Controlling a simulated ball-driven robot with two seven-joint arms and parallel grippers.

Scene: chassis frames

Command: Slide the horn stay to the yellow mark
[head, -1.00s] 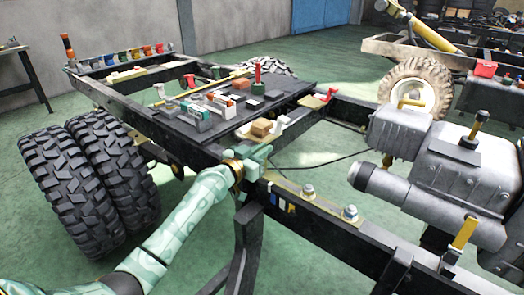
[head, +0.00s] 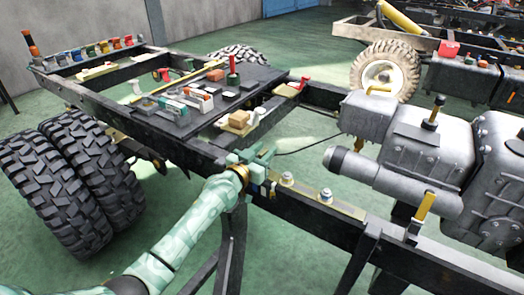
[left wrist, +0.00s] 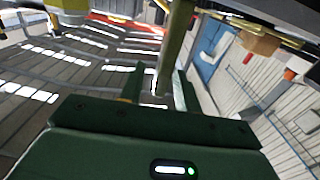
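My left gripper (head: 254,160) is at the near chassis rail (head: 325,220), beside the left end of a yellowish plate with two bolts (head: 306,191). In the left wrist view, its two dark green fingers (left wrist: 160,90) stand apart. A thin yellow-green bar (left wrist: 176,45) shows between them; I cannot tell whether they touch it. I cannot tell for sure which part is the horn stay. Small yellow and blue patches (head: 269,190) show on the rail by the gripper; I cannot tell whether one is the yellow mark. My right gripper is out of view.
A dark board (head: 262,80) with several small parts lies across the frame behind the gripper. A wooden block (head: 238,119) sits near its front edge. A grey gearbox (head: 430,150) stands to the right. Big tyres (head: 75,180) are at the left.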

